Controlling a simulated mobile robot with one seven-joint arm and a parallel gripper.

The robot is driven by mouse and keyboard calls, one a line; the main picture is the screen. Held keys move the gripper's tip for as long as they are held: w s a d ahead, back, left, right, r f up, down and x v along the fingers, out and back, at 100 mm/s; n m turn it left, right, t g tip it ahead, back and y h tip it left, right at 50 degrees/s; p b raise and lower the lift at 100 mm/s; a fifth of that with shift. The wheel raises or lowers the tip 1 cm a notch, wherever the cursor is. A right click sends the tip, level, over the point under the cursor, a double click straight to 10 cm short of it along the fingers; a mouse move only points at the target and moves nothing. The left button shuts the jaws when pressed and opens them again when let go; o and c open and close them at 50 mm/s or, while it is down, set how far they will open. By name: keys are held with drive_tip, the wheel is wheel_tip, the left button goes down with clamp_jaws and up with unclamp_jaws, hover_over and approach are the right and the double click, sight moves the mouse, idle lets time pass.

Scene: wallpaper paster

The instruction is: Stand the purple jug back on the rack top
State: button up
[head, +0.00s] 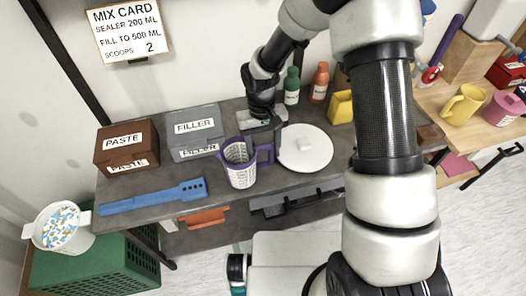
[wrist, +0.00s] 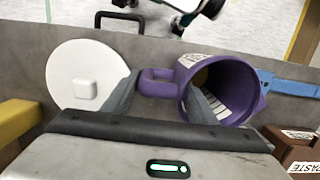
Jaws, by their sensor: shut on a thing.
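The purple jug (head: 239,168) has a white printed label and stands roughly upright over the front part of the grey rack top (head: 112,186). I cannot tell whether its base touches the surface. My gripper (head: 268,140) is just behind it, at the handle side. In the wrist view the jug (wrist: 225,88) lies right of centre, its open mouth showing. Its handle sits between the fingers of my gripper (wrist: 163,95), which is shut on the jug. The right finger hides part of the jug's body.
A round white lid (head: 305,158) lies right of the jug. A blue flat tool (head: 150,197) lies to the left. The brown paste box (head: 125,150) and grey filler box (head: 193,128) stand behind it. Green (head: 292,88) and orange (head: 320,82) bottles stand at the back.

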drive_tip(key=shift+f, duration=0.35)
drive_tip(key=o, duration=1.6)
